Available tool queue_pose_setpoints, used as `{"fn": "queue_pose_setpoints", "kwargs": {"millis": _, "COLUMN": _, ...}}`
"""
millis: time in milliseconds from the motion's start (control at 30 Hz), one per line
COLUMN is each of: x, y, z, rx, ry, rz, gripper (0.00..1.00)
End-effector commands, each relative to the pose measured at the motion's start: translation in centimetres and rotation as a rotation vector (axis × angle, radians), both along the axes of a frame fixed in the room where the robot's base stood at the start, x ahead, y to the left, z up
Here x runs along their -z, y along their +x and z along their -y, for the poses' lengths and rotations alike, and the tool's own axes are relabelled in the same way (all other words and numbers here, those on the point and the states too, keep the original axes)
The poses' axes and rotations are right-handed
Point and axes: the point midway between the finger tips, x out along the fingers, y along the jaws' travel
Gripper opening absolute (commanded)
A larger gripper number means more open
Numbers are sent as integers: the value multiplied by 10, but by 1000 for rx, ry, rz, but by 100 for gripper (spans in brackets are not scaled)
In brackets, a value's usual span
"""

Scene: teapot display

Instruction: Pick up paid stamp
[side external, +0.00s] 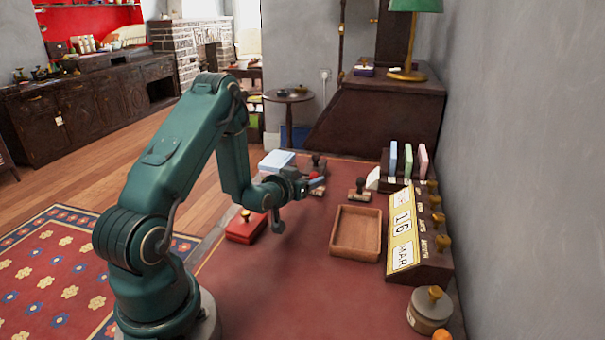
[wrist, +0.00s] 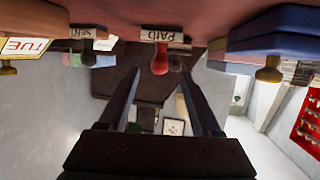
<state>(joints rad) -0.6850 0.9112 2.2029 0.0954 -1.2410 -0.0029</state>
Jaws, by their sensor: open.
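The paid stamp (wrist: 160,58) has a red handle and a label reading PAID, and stands on the table. The wrist view is upside down. My gripper (wrist: 160,78) is open, and the red handle shows between its two fingers. I cannot tell whether the handle lies beyond the fingertips or between them. In the side view my gripper (side external: 302,186) is low over the table, right beside the red-handled stamp (side external: 317,180), partly hiding it. Nothing is held.
A dark-handled stamp labelled SENT (wrist: 88,33) stands nearby; another dark-handled stamp (side external: 318,163) is behind. A wooden tray (side external: 337,252), a calendar stand (side external: 432,262), a red box (side external: 240,232) and a light blue box (side external: 276,160) surround the area.

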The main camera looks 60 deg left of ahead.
Motion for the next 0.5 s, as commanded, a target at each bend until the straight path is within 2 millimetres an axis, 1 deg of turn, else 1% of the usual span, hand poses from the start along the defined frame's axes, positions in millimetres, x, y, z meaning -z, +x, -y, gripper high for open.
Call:
{"fn": "queue_pose_setpoints", "kwargs": {"millis": 300, "x": 8, "y": 24, "z": -16, "rx": 1, "ry": 3, "rz": 3, "gripper": 65}}
{"fn": "queue_pose_setpoints", "kwargs": {"millis": 500, "x": 12, "y": 35, "z": -23, "rx": 1, "ry": 2, "rz": 1, "gripper": 65}}
